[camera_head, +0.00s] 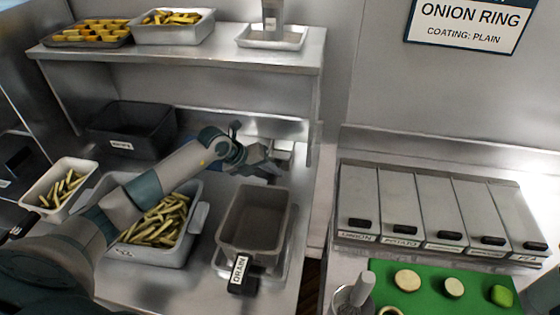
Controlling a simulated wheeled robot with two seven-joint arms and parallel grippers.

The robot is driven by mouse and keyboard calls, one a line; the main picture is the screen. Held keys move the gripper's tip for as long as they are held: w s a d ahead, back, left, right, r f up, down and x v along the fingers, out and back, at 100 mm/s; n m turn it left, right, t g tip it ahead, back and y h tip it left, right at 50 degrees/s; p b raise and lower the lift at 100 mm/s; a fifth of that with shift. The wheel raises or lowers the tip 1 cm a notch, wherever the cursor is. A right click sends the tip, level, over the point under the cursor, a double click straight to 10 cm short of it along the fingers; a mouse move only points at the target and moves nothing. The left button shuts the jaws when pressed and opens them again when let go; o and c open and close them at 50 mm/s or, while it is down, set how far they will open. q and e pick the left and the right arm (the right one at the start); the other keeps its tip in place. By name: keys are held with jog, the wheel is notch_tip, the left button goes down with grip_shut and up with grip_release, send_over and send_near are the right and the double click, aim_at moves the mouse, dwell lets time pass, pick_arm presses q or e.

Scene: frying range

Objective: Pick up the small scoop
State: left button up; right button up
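My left gripper (272,164) reaches in from the left over the steel counter, behind the grey drain basket. Its fingers point right, and I cannot tell from this angle whether they are open or shut. A small pale, metallic piece (284,147) shows right at the fingertips. It may be the small scoop, but it is partly hidden and too small to be sure. I cannot tell whether the gripper touches it. My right gripper is not in view.
The drain basket (255,219) stands in front of the gripper. A tub of fries (190,250) lies under my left arm. A black bin (128,125) stands behind. The steel shelf (200,56) overhangs the back. Lidded bins (420,210) and a green board (425,286) are at right.

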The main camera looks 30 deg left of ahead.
pick_arm(q)
grip_shut()
jog(key=shift+r, duration=0.15)
notch_tip(320, 180, up, 9)
jog(key=b, duration=0.3)
jog(key=shift+f+b, duration=0.2)
jog(key=shift+b, duration=0.15)
jog(key=shift+r, duration=0.65)
